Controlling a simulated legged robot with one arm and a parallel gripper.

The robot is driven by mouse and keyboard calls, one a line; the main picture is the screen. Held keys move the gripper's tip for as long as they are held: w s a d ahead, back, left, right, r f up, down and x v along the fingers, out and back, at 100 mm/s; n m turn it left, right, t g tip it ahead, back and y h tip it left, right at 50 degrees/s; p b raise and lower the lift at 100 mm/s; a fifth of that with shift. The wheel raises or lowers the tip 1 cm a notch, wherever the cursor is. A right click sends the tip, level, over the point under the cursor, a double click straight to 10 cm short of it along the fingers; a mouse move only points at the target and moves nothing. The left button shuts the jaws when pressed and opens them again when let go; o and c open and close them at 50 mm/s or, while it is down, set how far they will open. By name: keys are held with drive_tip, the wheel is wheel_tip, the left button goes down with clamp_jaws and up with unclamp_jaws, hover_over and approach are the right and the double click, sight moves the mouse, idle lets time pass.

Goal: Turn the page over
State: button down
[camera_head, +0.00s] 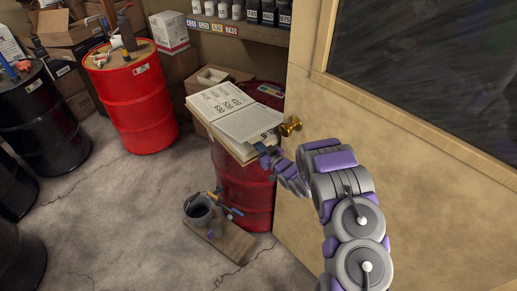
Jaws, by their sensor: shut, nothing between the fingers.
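An open book (243,121) lies on top of a dark red oil drum (243,188) beside the wall. Its left page (217,102) shows large printed numbers. A page on the right side (250,124) looks mostly blank, with more large print along its right edge. My gripper (264,148) is at the book's near right edge, with my arm reaching in from the lower right. The fingertips are small and partly hidden at this angle, and no page shows between them. I cannot tell whether they touch the book.
A brass-coloured object (290,126) sits close by my gripper at the wall side. The wall (400,150) closes off the right. A bright red drum (132,100) stands at left, with open floor between.

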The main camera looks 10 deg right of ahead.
drive_tip(key=shift+r, duration=0.15)
drive_tip(key=shift+w+a+r+p, duration=0.3)
drive_tip(key=shift+w+r+p, duration=0.25)
drive_tip(key=shift+r, duration=0.65)
drive_tip(key=shift+w+a+r+p, duration=0.25)
drive_tip(key=shift+w+r+p, duration=0.25)
drive_tip(key=shift+r, duration=0.65)
drive_tip(key=shift+w+a+r+p, duration=0.3)
drive_tip(key=shift+w+r+p, duration=0.25)
drive_tip(key=shift+r, duration=0.65)
drive_tip(key=w+a+r+p, duration=0.2)
drive_tip(key=w+a+r, duration=0.2)
drive_tip(key=w, duration=0.3)
drive_tip(key=shift+r, duration=0.45)
